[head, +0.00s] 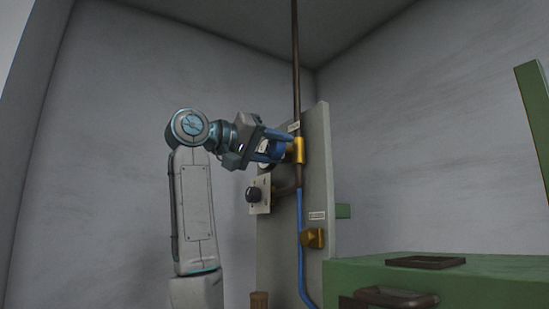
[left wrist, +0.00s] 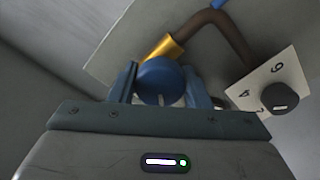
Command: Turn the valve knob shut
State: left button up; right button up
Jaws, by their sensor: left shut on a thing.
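The valve knob (left wrist: 160,82) is round and blue, with a pale mark on its face. It sits on a brass valve body (head: 299,151) on a dark vertical pipe, and the brass also shows in the left wrist view (left wrist: 165,47). My left gripper (head: 275,148) reaches it from the left. In the left wrist view its two fingers (left wrist: 165,84) stand on either side of the knob and are shut on it. In the head view the fingers partly hide the knob. My right gripper is in neither view.
A grey upright panel (head: 320,185) carries the pipe. Below the valve are a plate with a black dial (head: 253,194), a blue hose (head: 300,240) and a second brass fitting (head: 313,238). A green machine (head: 450,272) stands at the lower right. The space left of my arm is clear.

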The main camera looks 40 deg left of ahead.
pick_arm(q)
jog(key=n+b, duration=0.3)
jog(key=n, duration=0.1)
jog(key=shift+f, duration=0.2)
jog(key=shift+r+n+b, duration=0.1)
jog(key=shift+n+b, duration=0.95)
jog(key=shift+n, duration=0.75)
jog(key=shift+r, duration=0.1)
jog(key=o, duration=1)
jog(key=shift+w, duration=0.1)
jog(key=shift+c, duration=0.2)
jog(key=b+v, duration=0.4)
jog(key=v, duration=0.6)
jog(key=shift+s, duration=0.3)
